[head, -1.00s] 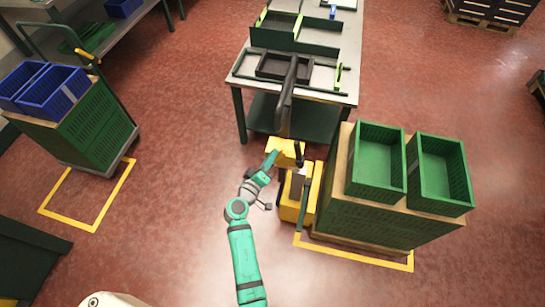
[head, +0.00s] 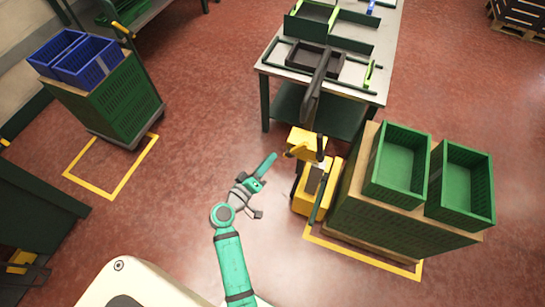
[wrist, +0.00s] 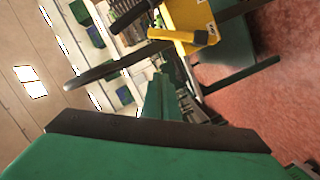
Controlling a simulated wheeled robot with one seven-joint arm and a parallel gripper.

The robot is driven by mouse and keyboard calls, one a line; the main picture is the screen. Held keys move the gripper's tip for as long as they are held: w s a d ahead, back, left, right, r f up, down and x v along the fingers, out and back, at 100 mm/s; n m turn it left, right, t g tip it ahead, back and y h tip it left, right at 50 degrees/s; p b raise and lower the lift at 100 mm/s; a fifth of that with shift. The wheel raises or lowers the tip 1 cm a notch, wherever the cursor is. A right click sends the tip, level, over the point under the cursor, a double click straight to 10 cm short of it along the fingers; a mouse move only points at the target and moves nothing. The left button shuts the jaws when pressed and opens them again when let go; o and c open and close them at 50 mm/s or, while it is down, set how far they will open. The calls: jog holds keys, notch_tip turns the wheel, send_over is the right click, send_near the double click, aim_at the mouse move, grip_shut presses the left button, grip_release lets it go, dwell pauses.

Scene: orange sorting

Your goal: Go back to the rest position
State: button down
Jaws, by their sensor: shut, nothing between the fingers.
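My gripper (head: 270,160) is at the end of my teal arm, above the red floor near the middle of the head view. It points up and right, just left of a yellow machine (head: 312,190), with a small gap between them in the picture. Its fingers are shut and empty. In the wrist view the teal fingers (wrist: 160,100) show close together in the middle, above a large green part with a dark edge. No orange is visible.
Two empty green crates (head: 427,165) stand on a stack at the right. A work table (head: 372,92) with a dark tray (head: 300,63) is at the top. Blue crates (head: 58,45) stand on a green stack at the left. Floor left of my arm is clear.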

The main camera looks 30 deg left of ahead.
jog(key=shift+w, duration=0.1)
dwell(0.3)
jog(key=s+d+f+m+g+y, duration=0.2)
jog(key=s+d+f, duration=0.2)
jog(key=s+d, duration=0.3)
jog(key=s+d+f+m+g+y, duration=0.1)
jog(key=s+d+f+g, duration=0.1)
jog(key=s+d+f, duration=0.45)
jog(key=s+d+r+m+t, duration=0.1)
jog(key=s+d+r+m, duration=0.2)
jog(key=s+d+r, duration=0.2)
jog(key=s+d+r+m+t+h, duration=0.1)
jog(key=s+d+r+m, duration=0.3)
jog(key=s+r, duration=0.7)
notch_tip(320, 180, up, 3)
jog(key=shift+d+m+t+h, duration=0.3)
jog(key=shift+d+t, duration=0.1)
jog(key=shift+d, duration=0.5)
